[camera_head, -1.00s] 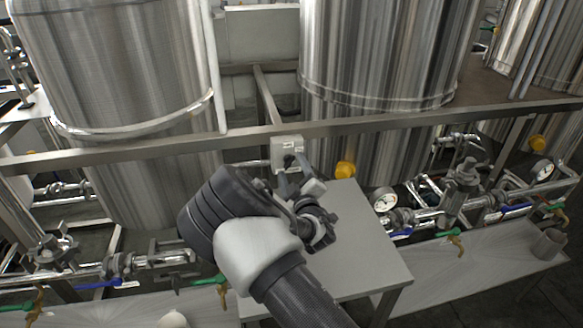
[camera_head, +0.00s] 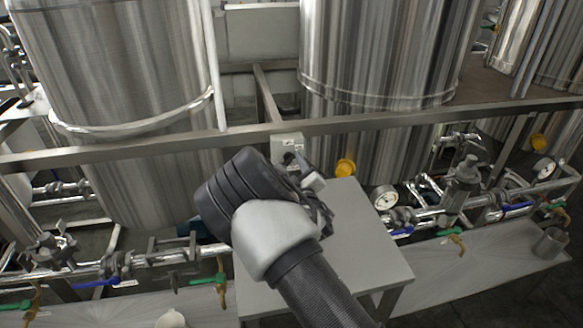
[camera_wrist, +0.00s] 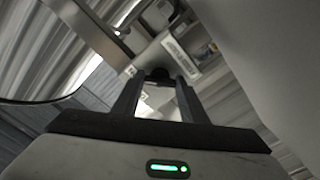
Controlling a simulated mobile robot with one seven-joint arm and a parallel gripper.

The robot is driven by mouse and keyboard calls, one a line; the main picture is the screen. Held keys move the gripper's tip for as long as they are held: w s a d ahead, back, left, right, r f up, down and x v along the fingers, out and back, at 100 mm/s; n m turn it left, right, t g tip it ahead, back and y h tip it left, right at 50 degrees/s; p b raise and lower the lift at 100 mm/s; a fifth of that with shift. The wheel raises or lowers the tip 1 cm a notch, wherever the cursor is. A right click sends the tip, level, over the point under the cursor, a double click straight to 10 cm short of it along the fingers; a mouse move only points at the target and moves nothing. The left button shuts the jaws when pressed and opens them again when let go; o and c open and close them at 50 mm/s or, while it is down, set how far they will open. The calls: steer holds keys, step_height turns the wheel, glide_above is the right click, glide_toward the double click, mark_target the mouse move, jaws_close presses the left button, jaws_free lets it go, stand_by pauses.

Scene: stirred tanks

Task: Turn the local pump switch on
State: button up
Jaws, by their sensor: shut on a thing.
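The local pump switch is a small pale box (camera_head: 284,146) on the metal rail between the two tanks in the head view. In the wrist view its face (camera_wrist: 181,48) carries a white label, and a dark knob (camera_wrist: 158,74) stands out from it. My gripper (camera_head: 297,160) is at the front of the box, its fingers partly hidden behind my wrist. In the wrist view my gripper (camera_wrist: 157,84) has its two dark fingers on either side of the knob, shut on it. The knob's exact angle is hard to tell.
Large steel tanks (camera_head: 120,90) and (camera_head: 385,50) stand behind the rail (camera_head: 390,122). A yellow round part (camera_head: 346,168), gauges (camera_head: 384,198) and valved pipes (camera_head: 465,190) lie to the right; more valves (camera_head: 115,265) to the left.

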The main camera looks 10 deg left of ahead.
steer(key=shift+d+f+m+b, duration=0.1)
steer(key=shift+f+m+b, duration=0.1)
steer(key=shift+m+b, duration=0.6)
steer(key=shift+r+m, duration=0.15)
steer(key=shift+m, duration=0.15)
steer(key=o, duration=1)
steer(key=shift+o, duration=0.2)
steer(key=shift+s, duration=0.1)
steer(key=v, duration=1.7)
steer(key=shift+s, duration=0.1)
